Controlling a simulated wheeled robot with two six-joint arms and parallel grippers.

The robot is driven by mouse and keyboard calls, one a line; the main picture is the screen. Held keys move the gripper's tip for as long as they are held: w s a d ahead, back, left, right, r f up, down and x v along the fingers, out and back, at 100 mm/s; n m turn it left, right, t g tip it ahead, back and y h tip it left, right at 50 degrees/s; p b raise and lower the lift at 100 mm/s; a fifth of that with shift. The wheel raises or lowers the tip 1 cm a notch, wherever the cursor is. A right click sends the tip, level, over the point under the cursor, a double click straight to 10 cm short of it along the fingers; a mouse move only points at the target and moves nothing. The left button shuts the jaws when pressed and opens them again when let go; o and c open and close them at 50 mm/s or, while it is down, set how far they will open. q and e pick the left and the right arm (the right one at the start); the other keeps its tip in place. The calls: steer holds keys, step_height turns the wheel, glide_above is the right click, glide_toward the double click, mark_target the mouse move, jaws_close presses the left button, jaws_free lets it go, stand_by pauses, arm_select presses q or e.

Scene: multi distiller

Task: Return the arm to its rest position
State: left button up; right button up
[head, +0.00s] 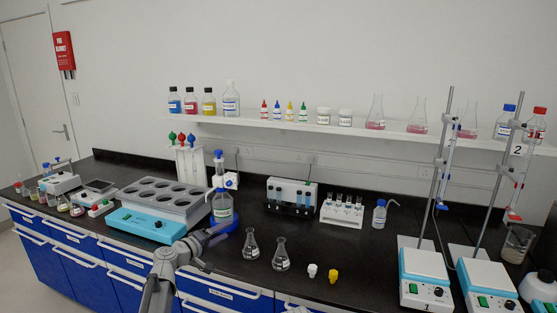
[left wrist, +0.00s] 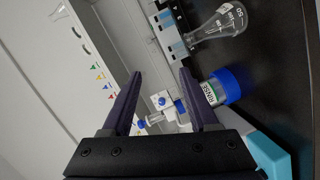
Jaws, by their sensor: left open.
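My left gripper (head: 220,233) reaches over the front of the black bench from the bottom of the head view, just in front of a blue-topped dispenser bottle (head: 222,206). Its two dark fingers also show in the left wrist view (left wrist: 161,74), spread apart with nothing held between them. My right gripper does not show in either view.
A turquoise water bath (head: 150,224) stands left of my gripper. Two conical flasks (head: 251,245) (head: 281,256) stand to its right, near white (head: 312,270) and yellow (head: 333,276) stoppers. Hotplates with stands (head: 424,272) are at the right. A shelf (head: 290,126) holds bottles. Bench between bottles and hotplates is partly free.

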arm_select(q)
steer(key=s+d+f+m+g, duration=0.4)
steer(key=s+d+f, duration=0.1)
steer(key=s+d, duration=0.3)
steer(key=s+d+f+m+g, duration=0.3)
steer(key=s+d+f+g, duration=0.25)
steer(key=s+d, duration=0.3)
steer(key=s+a+f+m+g+y, duration=0.1)
steer(key=s+f+y, duration=0.1)
steer(key=s, duration=0.5)
steer(key=s+a+f+m+g+y+p, duration=0.1)
steer(key=s+a+f+g+y, duration=0.1)
steer(key=s+y, duration=0.3)
steer(key=s+a+f+m+g+y, duration=0.1)
steer(key=s+f+m+y, duration=0.1)
steer(key=s, duration=0.6)
steer(key=shift+s+a+f+g+y+p, duration=0.15)
steer(key=shift+s+a+g+y+p, duration=0.2)
steer(key=shift+y, duration=0.35)
